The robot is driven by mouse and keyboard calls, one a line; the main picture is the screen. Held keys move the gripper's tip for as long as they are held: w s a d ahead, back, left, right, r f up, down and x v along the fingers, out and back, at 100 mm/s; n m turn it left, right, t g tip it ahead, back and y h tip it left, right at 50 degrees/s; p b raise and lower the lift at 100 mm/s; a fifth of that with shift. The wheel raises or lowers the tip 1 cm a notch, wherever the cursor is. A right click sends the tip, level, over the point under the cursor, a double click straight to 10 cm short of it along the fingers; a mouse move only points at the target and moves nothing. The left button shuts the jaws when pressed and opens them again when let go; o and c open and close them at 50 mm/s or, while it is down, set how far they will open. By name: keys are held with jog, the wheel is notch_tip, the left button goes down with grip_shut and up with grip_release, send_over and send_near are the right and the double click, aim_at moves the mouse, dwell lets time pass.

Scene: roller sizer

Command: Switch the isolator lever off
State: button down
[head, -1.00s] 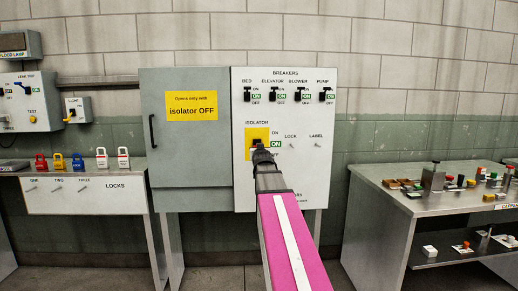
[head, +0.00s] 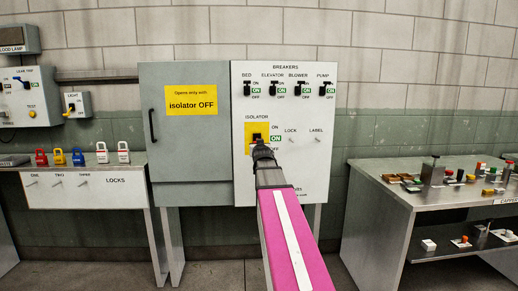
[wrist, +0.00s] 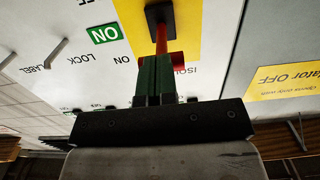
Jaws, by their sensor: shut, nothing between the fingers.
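The isolator lever is a red handle (wrist: 162,38) on a dark base over a yellow plate (head: 250,128), on the right part of a grey cabinet's front. A green ON sign (head: 276,139) shows beside it. The wrist view sees the panel upside down, with the same ON sign (wrist: 104,34). My gripper (wrist: 154,62) is shut and empty, its greenish fingers right at the red handle's crossbar. They overlap it in the picture; I cannot tell if they touch. In the head view my gripper (head: 262,146) hides most of the lever.
Breaker switches (head: 298,90) line the panel's top, each by a green ON sign. Small LOCK and LABEL pegs (head: 291,140) stick out right of the isolator. The cabinet door (head: 185,145) is closed. A bench with padlocks (head: 90,185) stands left, a cluttered table (head: 400,205) right.

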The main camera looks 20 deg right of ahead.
jog(key=shift+w, duration=0.1)
dwell(0.6)
jog(key=s+a+r, duration=0.3)
jog(key=s+r, duration=0.2)
jog(key=s, duration=0.6)
jog(key=shift+s+a+r, duration=0.2)
jog(key=shift+s, duration=0.15)
